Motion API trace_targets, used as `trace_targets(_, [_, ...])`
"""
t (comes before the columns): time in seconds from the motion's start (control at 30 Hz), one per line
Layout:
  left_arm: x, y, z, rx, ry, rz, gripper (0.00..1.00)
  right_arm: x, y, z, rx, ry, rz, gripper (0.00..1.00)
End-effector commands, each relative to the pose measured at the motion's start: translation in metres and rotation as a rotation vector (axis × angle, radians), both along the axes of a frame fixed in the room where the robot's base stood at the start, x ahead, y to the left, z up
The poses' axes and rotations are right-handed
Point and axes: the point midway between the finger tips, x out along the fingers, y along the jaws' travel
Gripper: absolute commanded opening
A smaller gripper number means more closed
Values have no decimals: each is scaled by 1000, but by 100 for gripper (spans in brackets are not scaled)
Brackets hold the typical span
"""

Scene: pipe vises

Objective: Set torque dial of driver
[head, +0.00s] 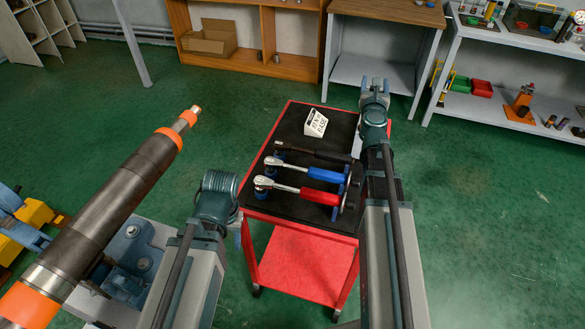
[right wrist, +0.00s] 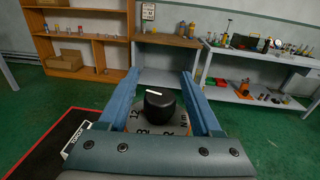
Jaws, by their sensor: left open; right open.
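In the right wrist view, a round black dial knob (right wrist: 159,103) with a white pointer line sits between the fingers of my right gripper (right wrist: 160,82). A grey scale plate (right wrist: 150,128) with numbers and "Nm" lies under it. The fingers are open; I cannot tell if they touch the knob. In the head view my right gripper (head: 374,84) is over the back right of the red cart, and the dial is hidden there. I cannot tell which driver the dial belongs to. My left gripper (head: 226,190) is beside the cart's left edge, open, its fingertips mostly hidden.
The red cart (head: 300,262) has a black mat holding a red-handled wrench (head: 310,193), a blue-handled one (head: 318,174), a dark one (head: 305,152) and a white sign (head: 316,122). Green floor is clear at right.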

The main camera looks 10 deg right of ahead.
Motion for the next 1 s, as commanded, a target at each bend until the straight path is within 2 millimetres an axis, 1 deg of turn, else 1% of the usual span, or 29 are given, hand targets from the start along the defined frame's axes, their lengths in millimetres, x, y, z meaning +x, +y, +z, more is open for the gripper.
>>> trace_targets(0.87, [0,0,0,0,0,0,50,5,17,0,0,0,696,66])
trace_targets(0.93, [0,0,0,0,0,0,50,-13,18,0,0,0,702,66])
trace_targets(1.0, [0,0,0,0,0,0,50,-27,16,0,0,0,701,66])
